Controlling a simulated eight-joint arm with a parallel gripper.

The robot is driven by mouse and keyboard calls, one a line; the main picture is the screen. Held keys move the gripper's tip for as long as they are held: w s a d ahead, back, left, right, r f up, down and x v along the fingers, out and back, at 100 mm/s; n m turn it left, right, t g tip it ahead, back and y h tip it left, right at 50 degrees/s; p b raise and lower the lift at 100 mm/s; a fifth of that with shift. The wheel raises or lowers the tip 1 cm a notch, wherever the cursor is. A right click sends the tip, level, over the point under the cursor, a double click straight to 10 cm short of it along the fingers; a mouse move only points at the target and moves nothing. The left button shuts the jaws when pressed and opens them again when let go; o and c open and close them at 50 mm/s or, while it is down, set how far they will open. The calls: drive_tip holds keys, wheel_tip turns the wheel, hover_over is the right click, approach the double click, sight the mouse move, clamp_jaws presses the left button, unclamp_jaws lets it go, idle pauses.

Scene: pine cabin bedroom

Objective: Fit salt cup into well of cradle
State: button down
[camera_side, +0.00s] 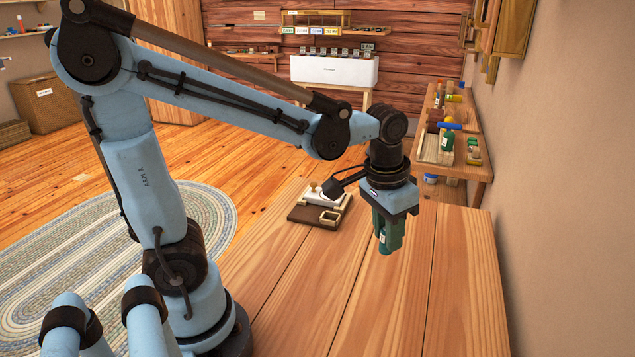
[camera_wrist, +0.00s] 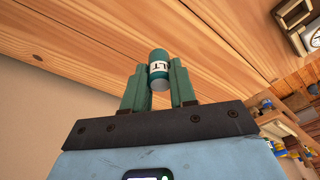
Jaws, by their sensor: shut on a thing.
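The salt cup (camera_wrist: 159,68) is a small green cylinder with a white label reading "LT" in the wrist view. My gripper (camera_side: 387,246), with green fingers, is shut on it, one finger on each side. In the side view the cup's label (camera_side: 382,238) shows between the fingers, which point down above the wooden table. The cradle (camera_side: 304,214) is a dark brown base on the table, left of and farther back than my gripper. The cradle also shows at the top right of the wrist view (camera_wrist: 283,9).
A side shelf (camera_side: 470,170) with bottles and small items runs along the right wall.

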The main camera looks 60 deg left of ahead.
drive_tip(key=shift+a+r, duration=0.1)
drive_tip(key=shift+r, duration=0.15)
drive_tip(key=w+a+r+n+y, duration=0.1)
drive_tip(key=a+n, duration=0.8)
drive_tip(key=a, duration=0.2)
approach(331, 219)
drive_tip(key=shift+w+d+f+g, duration=0.1)
drive_tip(key=shift+w+f+g, duration=0.2)
drive_tip(key=shift+w, duration=0.25)
drive_tip(key=shift+a+f, duration=0.25)
drive_tip(key=shift+f, duration=1.9)
drive_tip(key=shift+f, duration=0.15)
drive_tip(key=c, duration=0.9)
unclamp_jaws()
